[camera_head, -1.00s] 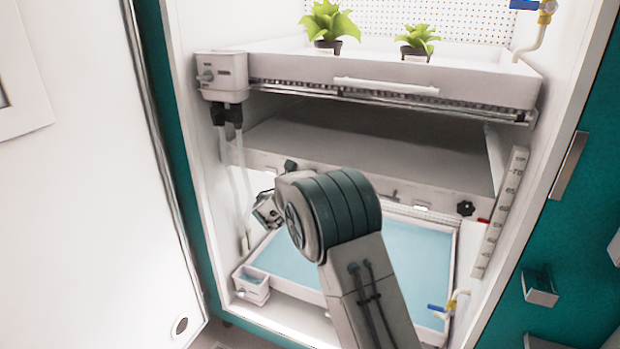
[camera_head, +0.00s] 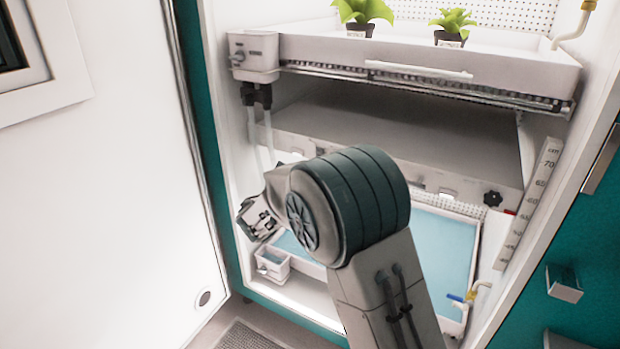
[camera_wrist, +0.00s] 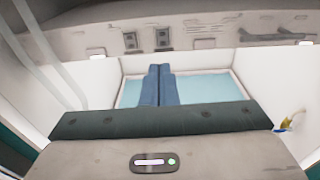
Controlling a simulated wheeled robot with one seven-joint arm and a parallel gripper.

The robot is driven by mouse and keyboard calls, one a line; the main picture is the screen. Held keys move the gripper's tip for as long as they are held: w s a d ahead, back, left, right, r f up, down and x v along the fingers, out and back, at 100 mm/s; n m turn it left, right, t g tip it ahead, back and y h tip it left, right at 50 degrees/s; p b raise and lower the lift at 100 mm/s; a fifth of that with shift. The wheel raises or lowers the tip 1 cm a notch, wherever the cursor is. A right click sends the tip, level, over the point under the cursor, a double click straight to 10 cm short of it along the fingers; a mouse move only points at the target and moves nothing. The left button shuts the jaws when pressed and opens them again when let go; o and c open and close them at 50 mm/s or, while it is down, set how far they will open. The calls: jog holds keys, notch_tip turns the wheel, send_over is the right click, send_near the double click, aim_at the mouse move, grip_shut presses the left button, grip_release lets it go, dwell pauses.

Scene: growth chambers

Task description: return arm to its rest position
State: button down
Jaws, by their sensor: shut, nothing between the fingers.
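My arm reaches up from the bottom of the head view, its dark ribbed joint in front of the open growth chamber. My gripper is at the left end of the arm (camera_head: 257,222), near the chamber's left wall and partly hidden behind my own wrist. In the wrist view my gripper's two blue fingers (camera_wrist: 157,84) lie together, shut with nothing between them. Beyond them is the lower tray with a light blue floor (camera_wrist: 209,89). That tray also shows in the head view (camera_head: 445,243), partly covered by my arm.
The upper tray (camera_head: 420,67) holds two potted plants. A pump box (camera_head: 254,55) with hoses hangs at its left. A small white cup (camera_head: 272,266) sits at the lower tray's left corner. The white door (camera_head: 110,190) stands open at left. A yellow-blue valve (camera_head: 468,298) is at right.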

jog(key=s+d+r+m+g+p, duration=0.4)
jog(key=s+d+m+g, duration=0.1)
jog(key=s+d+m, duration=0.4)
jog(key=s+d+r+m+g+p, duration=0.45)
jog(key=s+d+m, duration=0.3)
jog(key=d, duration=0.35)
jog(key=s+a+r+m+g+y+p, duration=0.1)
jog(key=s+r+m+y+p, duration=0.1)
jog(key=s+m, duration=0.5)
jog(key=s+a+r+m+g+y+p, duration=0.1)
jog(key=s+m+g+y+p, duration=0.1)
jog(key=s+m+y+p, duration=0.2)
jog(key=s+m+y, duration=0.1)
jog(key=s+m, duration=0.2)
jog(key=s, duration=0.5)
jog(key=shift+s+r+y+p, duration=0.35)
jog(key=shift+r+y+p, duration=0.05)
